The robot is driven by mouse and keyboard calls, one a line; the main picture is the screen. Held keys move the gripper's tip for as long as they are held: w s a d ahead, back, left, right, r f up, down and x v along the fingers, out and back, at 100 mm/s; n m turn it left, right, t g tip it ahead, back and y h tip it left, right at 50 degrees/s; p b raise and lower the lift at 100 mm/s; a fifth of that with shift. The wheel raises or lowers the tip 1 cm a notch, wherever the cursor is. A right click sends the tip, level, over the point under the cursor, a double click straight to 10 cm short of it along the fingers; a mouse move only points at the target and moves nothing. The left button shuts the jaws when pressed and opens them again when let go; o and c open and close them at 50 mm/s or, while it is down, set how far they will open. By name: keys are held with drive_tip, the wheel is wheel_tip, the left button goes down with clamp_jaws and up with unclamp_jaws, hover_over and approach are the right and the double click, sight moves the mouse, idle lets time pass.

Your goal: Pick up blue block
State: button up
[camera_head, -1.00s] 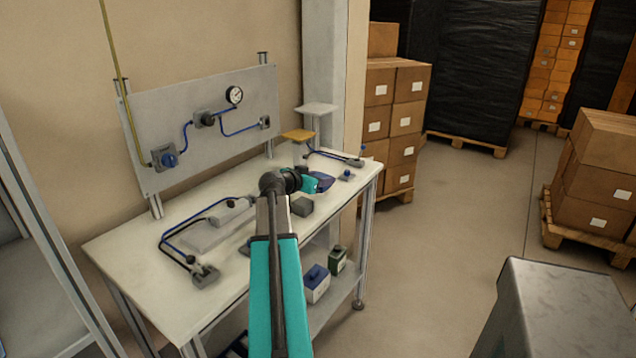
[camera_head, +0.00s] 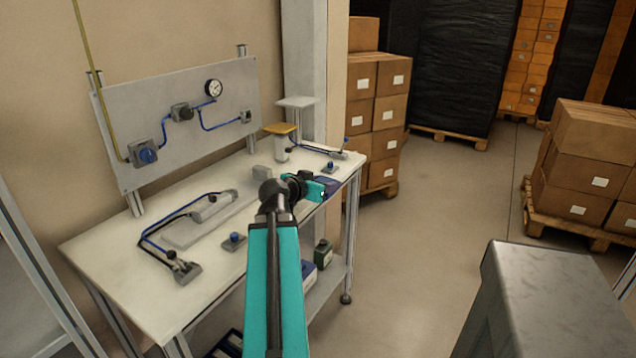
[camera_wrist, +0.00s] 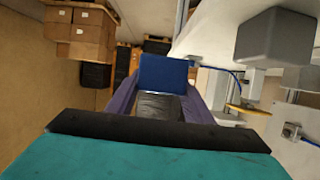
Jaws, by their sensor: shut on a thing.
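The blue block (camera_wrist: 163,73) is between the tips of my gripper's fingers in the wrist view. My gripper (camera_wrist: 160,95) is shut on it, with a dark purple finger on each side. In the head view my gripper (camera_head: 326,187) is over the right front part of the workbench (camera_head: 110,240). The block cannot be told clearly from the fingers there.
A grey block (camera_wrist: 275,37) shows at the upper right of the wrist view. An upright panel (camera_head: 190,118) with a gauge and blue hoses stands behind the bench. Stacked cartons (camera_head: 375,100) stand beyond it.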

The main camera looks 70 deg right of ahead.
drive_tip(key=shift+s+a+f+b, duration=0.15)
drive_tip(key=shift+s+a+b, duration=0.4)
drive_tip(key=shift+b, duration=1.75)
drive_tip(key=shift+s+a+b, duration=0.1)
drive_tip(key=shift+s+b, duration=0.1)
drive_tip(key=shift+b, duration=0.25)
drive_tip(key=shift+s+a+r+b, duration=0.15)
drive_tip(key=shift+r+b, duration=0.1)
drive_tip(key=shift+b, duration=0.05)
